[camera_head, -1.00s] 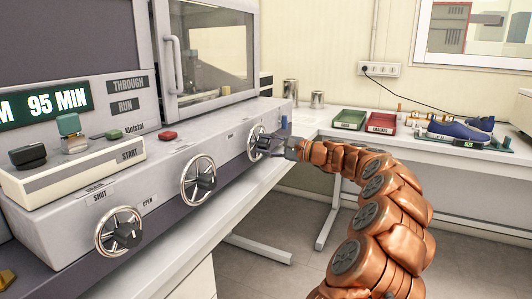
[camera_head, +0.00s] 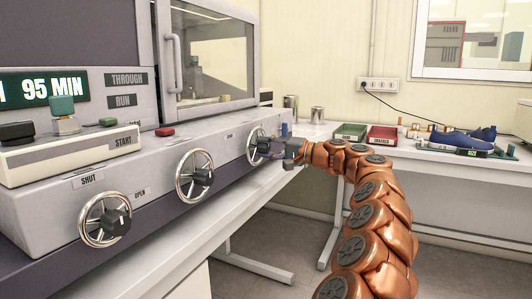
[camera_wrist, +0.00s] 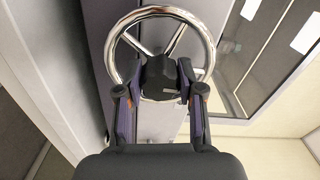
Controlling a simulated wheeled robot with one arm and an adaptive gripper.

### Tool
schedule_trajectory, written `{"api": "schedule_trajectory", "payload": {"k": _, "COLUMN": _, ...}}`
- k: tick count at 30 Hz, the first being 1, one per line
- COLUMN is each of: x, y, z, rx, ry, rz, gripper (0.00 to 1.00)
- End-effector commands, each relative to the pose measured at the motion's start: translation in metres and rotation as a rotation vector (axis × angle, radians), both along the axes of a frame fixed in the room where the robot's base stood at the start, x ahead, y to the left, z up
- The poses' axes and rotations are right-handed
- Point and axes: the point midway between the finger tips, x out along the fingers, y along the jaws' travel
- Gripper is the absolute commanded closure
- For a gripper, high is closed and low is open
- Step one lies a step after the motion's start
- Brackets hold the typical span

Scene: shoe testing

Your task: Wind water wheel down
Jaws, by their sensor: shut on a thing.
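Three chrome handwheels with dark hubs sit on the sloped front of a grey machine. The farthest handwheel (camera_head: 252,143) is at the machine's right end, and it fills the upper middle of the wrist view (camera_wrist: 122,68). My gripper (camera_head: 272,147) is at this wheel, its fingers (camera_wrist: 157,95) on both sides of the dark hub knob (camera_wrist: 161,76) and shut on it. The middle handwheel (camera_head: 180,187) and the near handwheel (camera_head: 84,234) are untouched. In the head view my gripper partly hides the far wheel's hub. Any label naming the far wheel is too small to read.
A green tray (camera_head: 350,131), a red tray (camera_head: 382,136) and a blue shoe (camera_head: 458,143) stand on the back bench. A red button (camera_head: 165,131) and a control box (camera_head: 60,160) are on the machine. Open floor lies between machine and bench.

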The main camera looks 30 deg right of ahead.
Motion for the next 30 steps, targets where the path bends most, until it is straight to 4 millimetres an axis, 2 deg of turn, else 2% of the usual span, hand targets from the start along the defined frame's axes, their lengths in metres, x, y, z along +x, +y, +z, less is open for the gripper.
{"api": "schedule_trajectory", "payload": {"k": 14, "x": 0.0004, "y": 0.001, "z": -0.002, "rx": -0.014, "ry": -0.004, "rz": 0.003, "gripper": 0.97}}
{"api": "schedule_trajectory", "payload": {"k": 15, "x": 0.0004, "y": 0.001, "z": -0.002, "rx": -0.014, "ry": -0.004, "rz": 0.003, "gripper": 0.61}}
{"api": "schedule_trajectory", "payload": {"k": 22, "x": 0.0001, "y": 0.0006, "z": -0.0011, "rx": -0.014, "ry": -0.006, "rz": 0.002, "gripper": 0.37}}
{"api": "schedule_trajectory", "payload": {"k": 30, "x": 0.0, "y": 0.0002, "z": -0.0005, "rx": -0.014, "ry": -0.007, "rz": 0.002, "gripper": 0.37}}
